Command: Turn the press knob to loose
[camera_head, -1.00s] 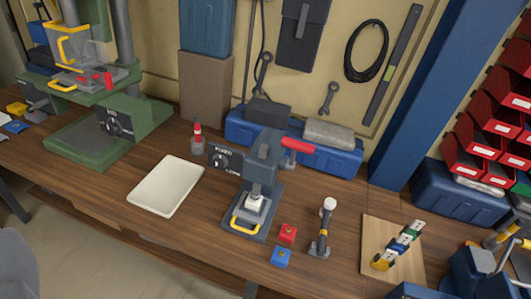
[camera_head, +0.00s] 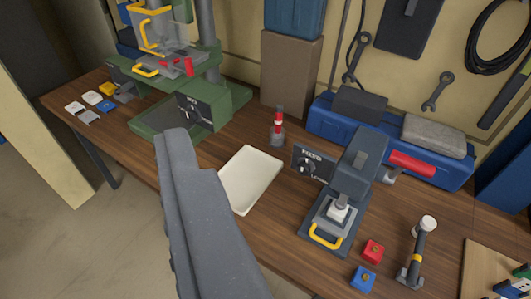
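The press (camera_head: 362,165) is a dark grey bench press with a red lever handle at its upper right. It stands on the wooden workbench, right of centre. Its knob (camera_head: 307,168) is a small dark round knob on a dark panel (camera_head: 318,161) at the left side of the press head. White lettering on the panel seems to read FIXED; the knob's exact pointing is too small to tell. A grey block sits under the ram, with a yellow handle (camera_head: 325,238) in front.
A white tray (camera_head: 249,178) and red-topped bottle (camera_head: 277,128) stand left of the press. Red (camera_head: 372,251) and blue (camera_head: 363,278) blocks lie in front. A green machine (camera_head: 170,120) stands far left.

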